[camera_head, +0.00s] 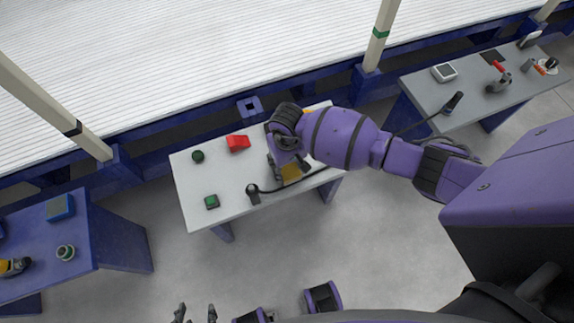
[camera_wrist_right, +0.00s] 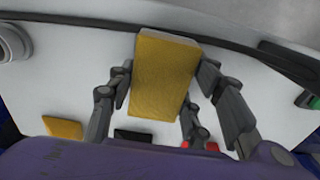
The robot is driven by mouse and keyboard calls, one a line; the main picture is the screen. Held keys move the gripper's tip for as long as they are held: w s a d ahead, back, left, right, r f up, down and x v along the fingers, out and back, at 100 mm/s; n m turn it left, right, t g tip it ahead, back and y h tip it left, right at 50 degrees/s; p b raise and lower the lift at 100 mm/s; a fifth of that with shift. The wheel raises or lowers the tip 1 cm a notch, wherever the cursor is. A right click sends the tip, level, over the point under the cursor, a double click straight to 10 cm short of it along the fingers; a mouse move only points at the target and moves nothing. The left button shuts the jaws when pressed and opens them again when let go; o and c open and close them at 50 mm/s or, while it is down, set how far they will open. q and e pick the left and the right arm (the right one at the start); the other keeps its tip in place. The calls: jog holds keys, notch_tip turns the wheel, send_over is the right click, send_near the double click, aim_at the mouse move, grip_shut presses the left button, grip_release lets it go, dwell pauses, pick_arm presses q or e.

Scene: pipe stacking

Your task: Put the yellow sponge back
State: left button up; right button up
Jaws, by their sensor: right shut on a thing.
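The yellow sponge (camera_wrist_right: 165,75) is between the fingers of my right gripper (camera_wrist_right: 165,100) in the right wrist view. My right gripper (camera_head: 290,168) is shut on it over the right part of the white table (camera_head: 225,222). In the head view only part of the yellow sponge (camera_head: 291,173) shows below the hand. Whether it touches the tabletop is hard to tell. A second yellow piece (camera_wrist_right: 63,128) lies on the table at lower left in the wrist view. My left gripper (camera_head: 196,313) shows at the bottom edge of the head view, its fingers apart and empty.
On the white table are a red object (camera_head: 238,142), a dark green round item (camera_head: 198,156), a green-topped block (camera_head: 212,201) and a black corded device (camera_head: 253,193). A blue table (camera_head: 110,235) stands left and a grey table (camera_head: 425,95) right.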

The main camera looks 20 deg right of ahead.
jog(key=shift+f, duration=0.5)
jog(key=o, duration=1)
notch_tip(320, 180, up, 12)
jog(key=shift+r+p, duration=0.2)
jog(key=shift+p, duration=0.3)
